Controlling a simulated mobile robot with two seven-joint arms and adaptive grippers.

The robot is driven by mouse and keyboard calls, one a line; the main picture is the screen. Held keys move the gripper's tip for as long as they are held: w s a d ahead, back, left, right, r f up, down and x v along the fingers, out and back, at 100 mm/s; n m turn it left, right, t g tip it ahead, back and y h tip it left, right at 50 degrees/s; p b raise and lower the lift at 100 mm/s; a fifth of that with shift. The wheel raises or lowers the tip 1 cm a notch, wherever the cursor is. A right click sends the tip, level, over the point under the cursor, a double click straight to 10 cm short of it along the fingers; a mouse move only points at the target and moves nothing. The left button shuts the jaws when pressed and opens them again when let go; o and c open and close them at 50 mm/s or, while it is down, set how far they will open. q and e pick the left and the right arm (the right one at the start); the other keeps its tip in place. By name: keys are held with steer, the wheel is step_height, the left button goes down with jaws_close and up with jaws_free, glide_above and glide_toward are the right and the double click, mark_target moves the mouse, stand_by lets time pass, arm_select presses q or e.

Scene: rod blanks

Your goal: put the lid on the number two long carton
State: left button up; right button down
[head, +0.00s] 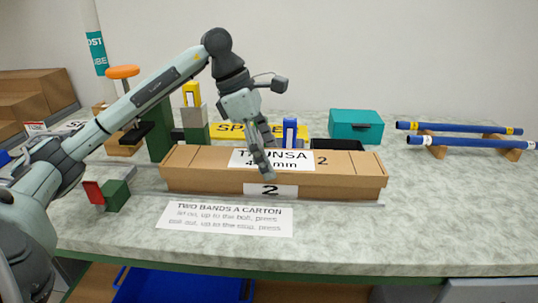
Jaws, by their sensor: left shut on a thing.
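The number two long carton (220,184) lies lengthwise along the bench, with a white "2" plate on its front. The brown lid (345,161), marked "2" and bearing a white printed label, lies over the carton's top, roughly in line with it. I cannot tell whether it is fully seated. My left gripper (266,168) comes down over the middle of the lid, in front of the label, and is shut on the lid. Its fingers hide part of the label and their exact contact. My right gripper is not in view.
A printed instruction card (226,219) lies in front of the carton. A red and green block (115,196) stands front left. Behind are a blue block (290,132), a teal box (356,126) and blue rods (460,142) on wooden rests. The right front bench is clear.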

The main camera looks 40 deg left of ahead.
arm_select(q)
steer(key=o, duration=1.1)
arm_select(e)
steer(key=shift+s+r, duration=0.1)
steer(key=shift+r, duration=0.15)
arm_select(q)
steer(key=shift+r, duration=0.2)
steer(key=p+v, duration=0.1)
steer(key=v, duration=1)
steer(key=shift+s+a+r, duration=0.1)
steer(key=shift+a+r, duration=0.05)
steer(key=shift+r, duration=0.2)
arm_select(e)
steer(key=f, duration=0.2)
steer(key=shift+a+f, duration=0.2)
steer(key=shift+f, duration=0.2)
arm_select(q)
steer(key=shift+s+f, duration=0.1)
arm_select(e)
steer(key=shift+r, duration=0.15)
